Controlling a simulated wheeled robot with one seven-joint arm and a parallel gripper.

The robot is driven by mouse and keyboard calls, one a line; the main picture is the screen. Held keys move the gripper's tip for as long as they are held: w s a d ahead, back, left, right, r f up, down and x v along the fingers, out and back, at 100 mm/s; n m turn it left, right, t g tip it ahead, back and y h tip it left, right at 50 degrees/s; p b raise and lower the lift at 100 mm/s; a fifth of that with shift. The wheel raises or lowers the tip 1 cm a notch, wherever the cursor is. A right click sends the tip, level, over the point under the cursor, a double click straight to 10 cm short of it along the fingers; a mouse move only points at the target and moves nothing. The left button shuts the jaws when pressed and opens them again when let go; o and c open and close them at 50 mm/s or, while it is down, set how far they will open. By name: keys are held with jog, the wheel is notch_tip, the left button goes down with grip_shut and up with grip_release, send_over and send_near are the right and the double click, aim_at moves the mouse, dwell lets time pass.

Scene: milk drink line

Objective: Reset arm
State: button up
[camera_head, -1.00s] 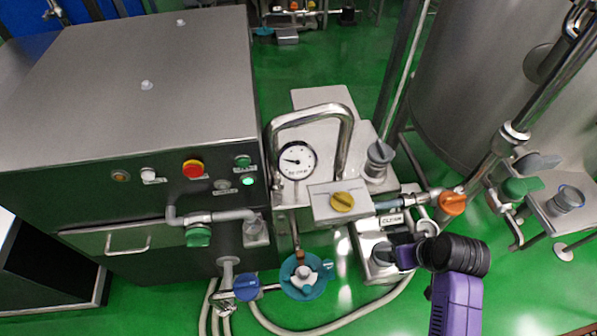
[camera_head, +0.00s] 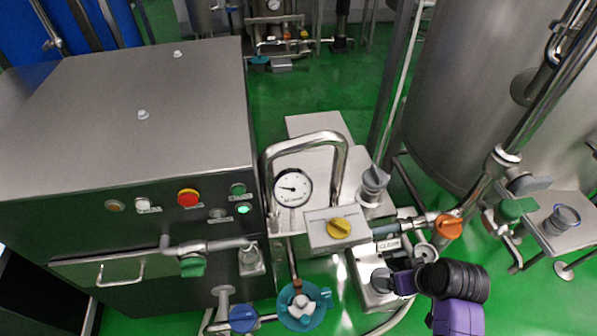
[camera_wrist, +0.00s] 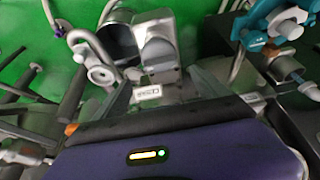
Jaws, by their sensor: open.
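My purple and black arm reaches in at the lower right of the head view. My gripper (camera_head: 384,281) is beside the steel block with the "CLEAN" label (camera_head: 389,246). In the wrist view my gripper (camera_wrist: 160,88) has its two dark fingers spread apart, with nothing held between them. A grey rounded knob or fitting (camera_wrist: 158,48) shows beyond the fingers. The head view does not clearly show the fingertips, and whether they touch the block cannot be told.
A steel cabinet (camera_head: 130,120) with buttons fills the left. A gauge (camera_head: 292,188), a yellow knob (camera_head: 339,228), an orange valve handle (camera_head: 447,226) and a teal valve (camera_head: 304,305) are close by. A large tank (camera_head: 460,90) stands right. Green floor is open behind.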

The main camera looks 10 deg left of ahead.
jog(key=w+d+r+m+t, duration=0.1)
jog(key=w+r+t, duration=0.3)
jog(key=w+r, duration=0.15)
notch_tip(320, 180, up, 4)
jog(key=s+m+t+h, duration=0.2)
jog(key=s+t, duration=0.1)
jog(key=t, duration=0.1)
jog(key=s+r, duration=0.3)
jog(key=s, duration=0.8)
jog(key=s+a+r+t+b, duration=0.1)
jog(key=s+r, duration=0.3)
jog(key=s, duration=0.7)
jog(key=s+a+r+t+b, duration=0.1)
jog(key=s+r, duration=0.3)
jog(key=s, duration=0.7)
jog(key=shift+s+a+m+y, duration=0.15)
jog(key=shift+s+m+y, duration=0.15)
